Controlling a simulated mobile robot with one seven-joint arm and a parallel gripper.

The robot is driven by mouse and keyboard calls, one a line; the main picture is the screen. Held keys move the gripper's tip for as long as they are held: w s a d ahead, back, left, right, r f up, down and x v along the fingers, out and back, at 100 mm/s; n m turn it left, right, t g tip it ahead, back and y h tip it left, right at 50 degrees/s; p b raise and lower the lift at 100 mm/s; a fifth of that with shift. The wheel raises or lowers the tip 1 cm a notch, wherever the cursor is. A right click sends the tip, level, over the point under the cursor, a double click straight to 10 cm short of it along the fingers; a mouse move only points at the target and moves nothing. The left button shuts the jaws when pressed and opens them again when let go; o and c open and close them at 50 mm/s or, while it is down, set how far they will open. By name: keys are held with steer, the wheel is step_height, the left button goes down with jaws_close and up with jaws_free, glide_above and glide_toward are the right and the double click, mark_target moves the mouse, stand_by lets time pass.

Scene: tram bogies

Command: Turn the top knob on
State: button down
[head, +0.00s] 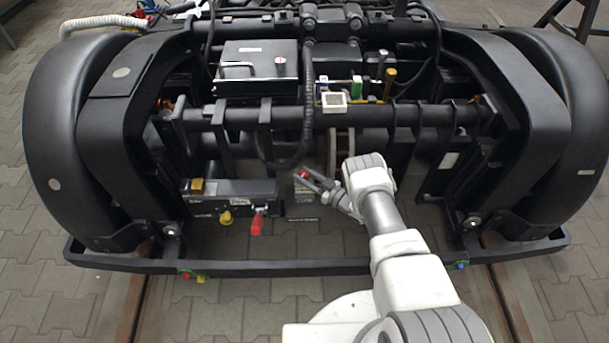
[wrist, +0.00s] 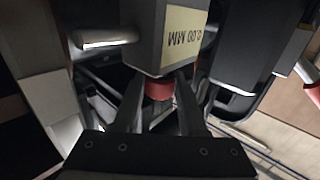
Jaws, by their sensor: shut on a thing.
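A small red knob (head: 303,174) shows at the end of my gripper (head: 307,180) in the head view, low in the middle of the bogie.
Left of my gripper is a black box (head: 235,193) with a yellow knob (head: 226,217) and a red handle (head: 257,224). A black crossbar (head: 390,115) runs above my gripper. A low front rail (head: 130,262) crosses beneath my arm. Paved floor lies in front.

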steer(key=shift+c, duration=2.2)
jaws_free()
steer(key=p+v, duration=0.4)
steer(key=v, duration=1.3)
steer(key=shift+s, duration=0.2)
steer(key=shift+d, duration=0.1)
